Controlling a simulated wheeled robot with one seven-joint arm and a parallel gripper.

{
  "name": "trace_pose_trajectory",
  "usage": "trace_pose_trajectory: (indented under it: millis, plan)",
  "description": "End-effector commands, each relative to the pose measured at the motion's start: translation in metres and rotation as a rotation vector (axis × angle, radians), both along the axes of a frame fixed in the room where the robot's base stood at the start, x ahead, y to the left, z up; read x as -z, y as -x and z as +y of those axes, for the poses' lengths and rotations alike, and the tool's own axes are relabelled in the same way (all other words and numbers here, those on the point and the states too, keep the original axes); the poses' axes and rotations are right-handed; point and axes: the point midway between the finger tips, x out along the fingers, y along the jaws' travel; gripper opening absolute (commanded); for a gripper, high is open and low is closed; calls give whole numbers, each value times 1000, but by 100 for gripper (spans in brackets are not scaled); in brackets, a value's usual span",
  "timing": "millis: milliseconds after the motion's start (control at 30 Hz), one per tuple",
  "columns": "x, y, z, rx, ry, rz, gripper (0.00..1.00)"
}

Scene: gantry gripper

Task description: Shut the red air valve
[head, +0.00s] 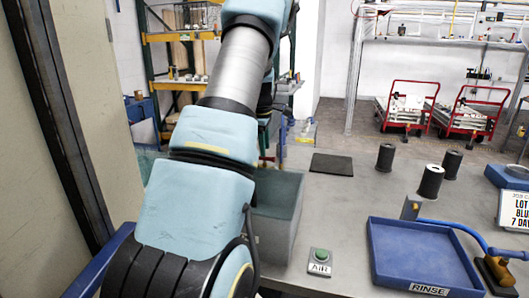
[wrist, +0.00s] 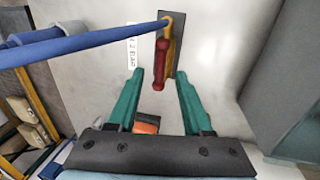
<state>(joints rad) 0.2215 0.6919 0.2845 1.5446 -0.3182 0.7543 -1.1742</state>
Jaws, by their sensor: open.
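In the wrist view, the red valve handle (wrist: 162,66) is a narrow bar on a yellow-orange body, over a grey plate. A blue hose (wrist: 90,36) joins it at the top. A partly covered white label reading "2 BAR" (wrist: 131,55) is beside it. My gripper (wrist: 159,74) has teal fingers, open and apart, with the handle showing between their tips. I cannot tell whether either finger touches it. In the head view, my own arm hides most of that area, and I cannot make out the valve there for certain.
A small orange block (wrist: 147,124) shows between the finger bases. In the head view, a grey tank (head: 272,222) stands beside my arm. A green AIR button (head: 320,256), a blue RINSE tray (head: 417,256) and dark spools (head: 431,182) are on the bench. A dark mat (head: 331,164) lies behind.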

Motion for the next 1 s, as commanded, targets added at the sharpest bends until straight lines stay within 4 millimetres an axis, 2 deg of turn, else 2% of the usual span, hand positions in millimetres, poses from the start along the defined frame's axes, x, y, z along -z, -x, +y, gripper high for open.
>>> trace_pose_trajectory:
  millis: [100,300,633,1000]
  plan:
    - [18,-3,1,-1,-1,3,50]
    - [36,-7,-1,0,-1,1,50]
    - [41,-8,-1,0,-1,-1,50]
    - [41,-8,-1,0,-1,-1,9]
